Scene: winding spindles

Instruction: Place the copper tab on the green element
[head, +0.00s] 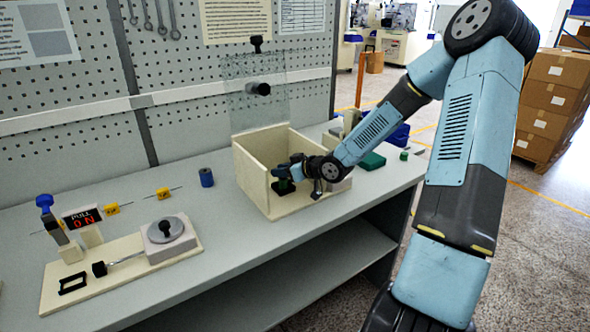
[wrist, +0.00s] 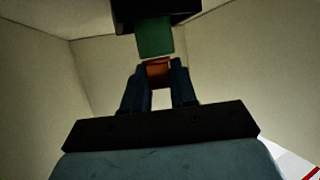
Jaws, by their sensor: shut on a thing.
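My gripper (wrist: 160,82) is shut on the copper tab (wrist: 158,72), an orange-brown piece held between the dark fingertips. In the head view my gripper (head: 292,172) reaches into a cream open-fronted box (head: 255,180). The green element (wrist: 155,38) hangs in the wrist view just beyond the tab, joined to a black block (wrist: 155,12). A narrow gap seems to show between tab and green element. In the head view the green element (head: 283,187) is partly covered by my gripper, and the tab cannot be made out.
A clear panel (head: 258,100) with black knobs stands raised above the box. A blue cylinder (head: 206,177) stands left of it. A cream board (head: 125,265) with a grey dial unit (head: 169,240) lies at the left. A dark green block (head: 371,161) sits right of the box.

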